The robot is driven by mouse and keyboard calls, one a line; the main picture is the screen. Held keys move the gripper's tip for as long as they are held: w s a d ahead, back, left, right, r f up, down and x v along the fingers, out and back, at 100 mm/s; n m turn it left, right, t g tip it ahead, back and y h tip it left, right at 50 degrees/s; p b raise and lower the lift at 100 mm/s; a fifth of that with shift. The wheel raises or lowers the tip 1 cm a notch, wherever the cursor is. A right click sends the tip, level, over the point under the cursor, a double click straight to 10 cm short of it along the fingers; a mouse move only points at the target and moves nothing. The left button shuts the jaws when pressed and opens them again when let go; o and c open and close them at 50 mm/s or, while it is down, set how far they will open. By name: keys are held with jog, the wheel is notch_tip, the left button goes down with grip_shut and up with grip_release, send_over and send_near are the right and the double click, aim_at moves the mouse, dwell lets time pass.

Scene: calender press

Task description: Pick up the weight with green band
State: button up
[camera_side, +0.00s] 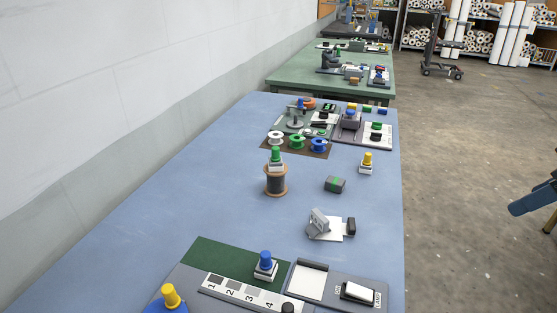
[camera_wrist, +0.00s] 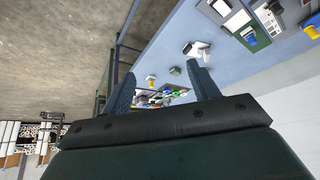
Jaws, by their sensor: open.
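The weight with the green band (camera_side: 335,184) is a small dark block with a green stripe. It lies on the blue table, right of the wooden spool, in the side view.
A yellow-knobbed piece (camera_side: 366,164) stands behind the weight, and a grey device on a white plate (camera_side: 326,226) lies in front. A panel with a blue-knobbed piece (camera_side: 265,266) fills the near end. Bare table surrounds the weight.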

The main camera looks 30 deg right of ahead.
jog(key=w+r+n+g+y, duration=0.1)
jog(key=w+n, duration=0.3)
jog(key=w, duration=1.6)
jog(key=w+f+n, duration=0.1)
jog(key=w+f, duration=0.5)
jog(key=w, duration=0.3)
jog(key=w+d+f+n+y, duration=0.1)
jog(key=w+f+n, duration=0.1)
jog(key=w+f, duration=0.5)
jog(key=shift+w+g+y, duration=0.3)
jog(key=shift+w+g, duration=0.1)
jog(key=shift+w, duration=0.55)
jog(key=shift+f, duration=0.1)
send_over(337, 180)
jog(key=s+d, duration=0.1)
jog(key=s, duration=0.1)
jog(key=shift+f, duration=3.85)
